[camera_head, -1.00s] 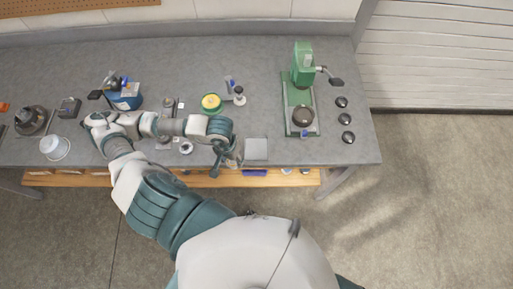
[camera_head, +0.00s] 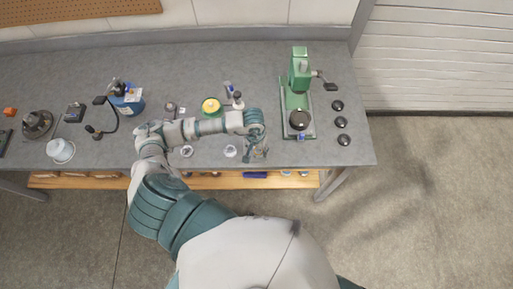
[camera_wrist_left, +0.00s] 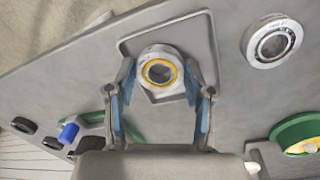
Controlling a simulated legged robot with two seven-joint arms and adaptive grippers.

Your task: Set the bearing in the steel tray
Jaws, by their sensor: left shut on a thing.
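The bearing (camera_wrist_left: 160,72) is a pale ring with a yellow inner band. My left gripper (camera_wrist_left: 158,82) is shut on it, one fingertip on each side. The steel tray (camera_wrist_left: 199,38) is a shallow grey tray with rounded corners, and the bearing shows within its outline in the wrist view. I cannot tell whether the bearing touches the tray floor. In the head view my left gripper (camera_head: 258,151) is near the bench's front edge and covers most of the tray. My right gripper is not in view.
A second bearing (camera_wrist_left: 272,42) lies on the bench beside the tray; it also shows in the head view (camera_head: 230,151). A green press (camera_head: 299,85) stands to the right, with black round pieces (camera_head: 341,122) beyond it. A green and yellow round container (camera_head: 211,106) sits behind my forearm.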

